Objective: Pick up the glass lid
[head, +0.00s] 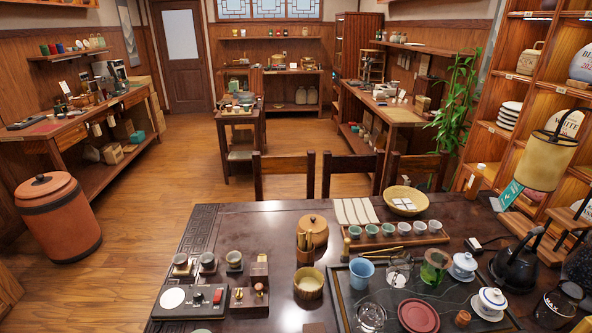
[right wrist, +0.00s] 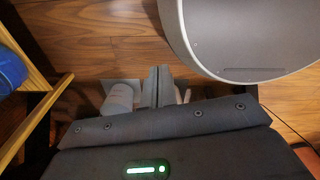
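I cannot make out the glass lid for certain. Clear glass pieces stand on the dark tea tray (head: 457,311) in the head view: a glass vessel (head: 398,272) near its middle and another (head: 370,317) at its front left. A glass jug (head: 556,309) marked MAX stands at the table's right edge. Neither gripper shows in the head view. In the right wrist view my right gripper (right wrist: 158,86) has its two grey fingers side by side, with nothing seen between them, above the wooden floor and away from the table. My left gripper is not in view.
On the dark table (head: 235,222) are a blue cup (head: 361,270), a red-brown dish (head: 418,315), lidded white bowls (head: 489,303) and a black kettle (head: 515,262). A row of small cups (head: 388,229) stands behind. Chairs (head: 284,177) line the far edge.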

